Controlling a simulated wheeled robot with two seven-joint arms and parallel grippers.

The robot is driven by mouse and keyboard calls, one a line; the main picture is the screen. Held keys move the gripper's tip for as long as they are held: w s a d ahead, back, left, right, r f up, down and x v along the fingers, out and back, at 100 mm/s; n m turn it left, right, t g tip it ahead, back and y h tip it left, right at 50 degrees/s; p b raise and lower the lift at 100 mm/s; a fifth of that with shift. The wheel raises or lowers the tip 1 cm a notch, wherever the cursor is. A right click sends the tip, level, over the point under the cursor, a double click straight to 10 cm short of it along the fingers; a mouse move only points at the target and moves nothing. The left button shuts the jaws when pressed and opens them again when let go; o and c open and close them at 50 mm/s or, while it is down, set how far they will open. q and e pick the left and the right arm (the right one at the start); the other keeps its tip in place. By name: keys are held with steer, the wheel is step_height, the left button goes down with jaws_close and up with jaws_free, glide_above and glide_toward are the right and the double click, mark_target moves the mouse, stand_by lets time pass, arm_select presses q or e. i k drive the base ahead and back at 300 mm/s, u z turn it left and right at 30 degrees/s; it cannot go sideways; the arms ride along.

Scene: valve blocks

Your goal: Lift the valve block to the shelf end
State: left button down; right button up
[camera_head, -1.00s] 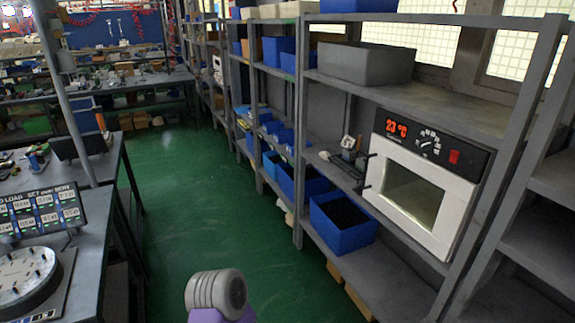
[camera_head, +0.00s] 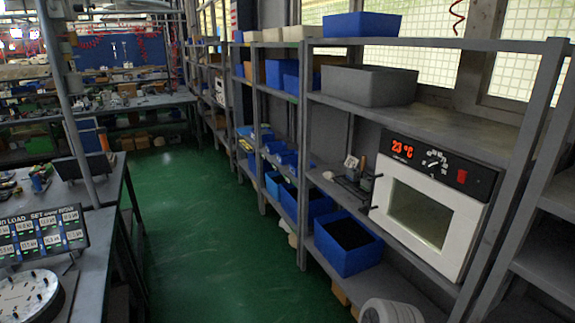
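I cannot pick out a valve block for certain. A small dark and metal assembly (camera_head: 350,182) sits on the middle shelf, left of the oven; it is too small to identify. The grey shelf rack (camera_head: 303,140) runs along the right side, with its upper board (camera_head: 450,128) partly bare. Neither gripper shows. Only a rounded grey link of my own arm shows at the bottom edge, right of centre.
A white oven (camera_head: 425,212) reading 23 °C fills the middle shelf's right part. A grey bin (camera_head: 368,86) stands above and a blue bin (camera_head: 347,245) below. A workbench (camera_head: 95,215) with a round plate (camera_head: 28,298) stands left. The green floor (camera_head: 190,225) between is clear.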

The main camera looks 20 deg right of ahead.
mark_target(353, 176)
steer(key=u, duration=0.35)
steer(key=i, duration=1.85)
steer(key=z, duration=0.45)
